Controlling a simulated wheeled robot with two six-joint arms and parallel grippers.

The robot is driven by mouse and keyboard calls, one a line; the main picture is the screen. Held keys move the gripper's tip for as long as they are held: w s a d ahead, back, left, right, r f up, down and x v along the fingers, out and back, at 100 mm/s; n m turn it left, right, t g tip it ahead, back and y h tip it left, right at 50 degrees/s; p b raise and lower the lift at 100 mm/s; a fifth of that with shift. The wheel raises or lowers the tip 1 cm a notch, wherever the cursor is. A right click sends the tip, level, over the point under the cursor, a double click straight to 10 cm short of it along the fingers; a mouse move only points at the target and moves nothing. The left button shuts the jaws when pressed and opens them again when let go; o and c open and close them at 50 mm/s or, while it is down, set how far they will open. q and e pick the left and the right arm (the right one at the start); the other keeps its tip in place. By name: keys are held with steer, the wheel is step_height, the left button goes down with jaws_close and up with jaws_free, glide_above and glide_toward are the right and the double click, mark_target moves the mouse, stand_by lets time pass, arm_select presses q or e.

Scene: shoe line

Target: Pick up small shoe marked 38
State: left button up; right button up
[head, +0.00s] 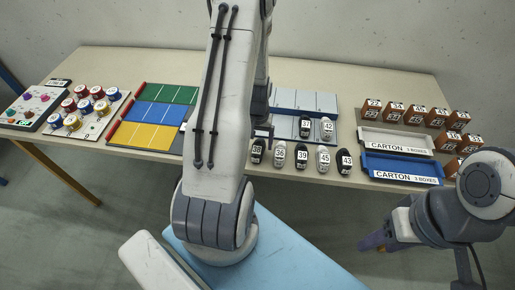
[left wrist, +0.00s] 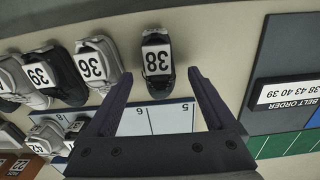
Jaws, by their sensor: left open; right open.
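The small shoe marked 38 (head: 257,151) is black with a white label. It stands at the left end of the front row of shoes on the table. In the left wrist view the shoe (left wrist: 157,62) is right ahead, between and slightly beyond the fingertips of my left gripper (left wrist: 158,76). That gripper is open and empty, with a gap on each side of the shoe. In the head view my own arm hides most of the left gripper. My right gripper (head: 373,242) is low at the right, off the table's front edge, partly seen, open and apart from the shoes.
Close beside it stand the white shoe 36 (left wrist: 95,62) and black shoe 39 (left wrist: 45,75). Shoes 45 (head: 323,160) and 43 (head: 344,162) follow. A numbered board (left wrist: 175,118) and a belt order sign (left wrist: 288,92) are near. Carton trays (head: 402,168) stand right.

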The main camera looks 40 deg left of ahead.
arm_select(q)
steer(key=shift+f, duration=0.75)
jaws_close()
steer(key=shift+r, duration=0.1)
